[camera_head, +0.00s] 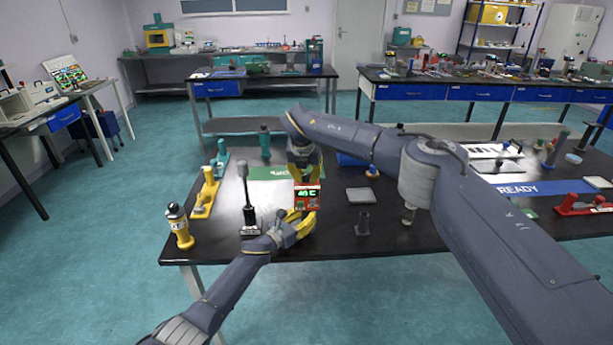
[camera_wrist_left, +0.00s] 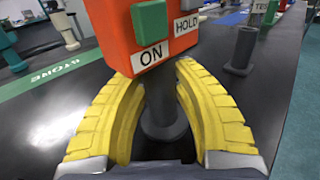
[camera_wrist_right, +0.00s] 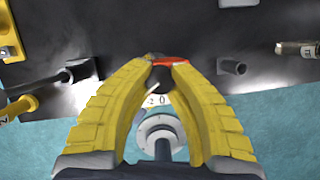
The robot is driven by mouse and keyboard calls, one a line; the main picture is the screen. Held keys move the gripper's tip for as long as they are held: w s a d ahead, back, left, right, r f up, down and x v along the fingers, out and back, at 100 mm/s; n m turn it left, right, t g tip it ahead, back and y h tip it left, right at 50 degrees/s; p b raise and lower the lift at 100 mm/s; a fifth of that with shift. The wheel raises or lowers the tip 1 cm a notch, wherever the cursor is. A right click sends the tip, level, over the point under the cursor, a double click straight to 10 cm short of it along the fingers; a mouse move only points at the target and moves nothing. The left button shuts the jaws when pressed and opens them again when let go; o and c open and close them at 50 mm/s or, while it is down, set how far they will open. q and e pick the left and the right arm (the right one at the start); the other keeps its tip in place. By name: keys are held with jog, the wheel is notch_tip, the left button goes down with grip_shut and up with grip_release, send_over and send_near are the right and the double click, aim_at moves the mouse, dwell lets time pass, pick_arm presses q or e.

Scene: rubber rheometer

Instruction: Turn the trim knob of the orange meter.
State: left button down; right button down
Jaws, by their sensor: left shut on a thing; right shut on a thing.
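The orange meter (camera_head: 308,198) is held upright above the front of the black table, its lit display reading about "40 C". In the left wrist view its orange body (camera_wrist_left: 120,25) shows a green button and the labels ON and HOLD. My left gripper (camera_head: 302,223) is shut around the meter's dark handle (camera_wrist_left: 160,105), just below the body. My right gripper (camera_head: 305,177) comes down from above and is shut at the meter's top. In the right wrist view its fingertips close on the dark trim knob (camera_wrist_right: 159,78), beside a white scale with figures. The fingers partly hide the knob.
A black tool on a stand (camera_head: 248,208) and a yellow bottle (camera_head: 179,227) stand left of the meter. A dark empty holder (camera_head: 363,222) and a grey pad (camera_head: 360,195) lie to the right. A green mat (camera_head: 262,173) lies behind. The blue READY mat (camera_head: 540,188) is further right.

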dwell(0.4)
jog(key=c, duration=1.1)
grip_release()
jog(key=shift+o, duration=0.2)
jog(key=v, duration=1.2)
dwell(2.4)
pick_arm(q)
jog(key=c, duration=1)
grip_release()
